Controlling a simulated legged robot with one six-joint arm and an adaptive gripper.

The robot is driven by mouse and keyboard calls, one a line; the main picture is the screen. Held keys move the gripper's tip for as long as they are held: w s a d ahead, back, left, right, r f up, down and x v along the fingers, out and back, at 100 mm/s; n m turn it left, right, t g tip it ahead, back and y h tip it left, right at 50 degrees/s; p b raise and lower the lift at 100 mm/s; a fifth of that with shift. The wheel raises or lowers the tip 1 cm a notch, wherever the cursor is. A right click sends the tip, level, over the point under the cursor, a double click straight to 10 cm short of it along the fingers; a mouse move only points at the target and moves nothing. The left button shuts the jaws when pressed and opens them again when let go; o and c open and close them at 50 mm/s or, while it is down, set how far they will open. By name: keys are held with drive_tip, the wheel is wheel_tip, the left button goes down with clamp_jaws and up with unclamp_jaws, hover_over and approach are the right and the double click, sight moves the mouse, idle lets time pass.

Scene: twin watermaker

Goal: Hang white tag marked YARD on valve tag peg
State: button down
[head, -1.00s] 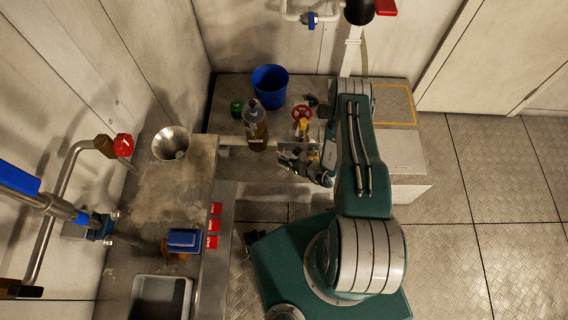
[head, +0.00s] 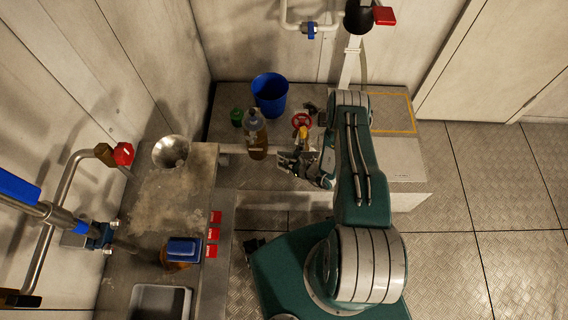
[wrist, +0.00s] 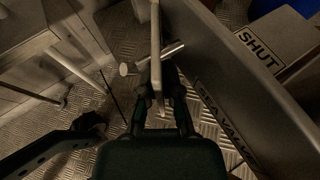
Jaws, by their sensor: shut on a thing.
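In the wrist view my gripper (wrist: 160,98) is shut on a thin pale tag (wrist: 156,40), seen nearly edge-on. Its face and any lettering on it are hidden. A metal peg (wrist: 130,68) with a round end crosses the line of the tag just beyond the fingertips. I cannot tell whether the peg passes through the tag or lies behind it. In the head view my gripper (head: 288,160) is low in front of the bench, near the red valve wheel (head: 301,121). The tag cannot be made out there.
A grey panel marked SEA VALVE (wrist: 225,115) runs close right of my gripper, with a SHUT label (wrist: 262,50) beyond. A bottle (head: 257,138), blue bucket (head: 270,95) and green object (head: 237,117) stand on the bench. Red tags (head: 213,234) lie on the left counter. Floor right is clear.

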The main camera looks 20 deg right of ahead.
drive_tip(key=c, duration=0.8)
unclamp_jaws()
drive_tip(key=shift+o, duration=0.4)
drive_tip(key=shift+w+r, duration=0.1)
drive_tip(key=shift+d, duration=0.1)
drive_tip(key=v, duration=1.2)
drive_tip(key=shift+f, duration=0.2)
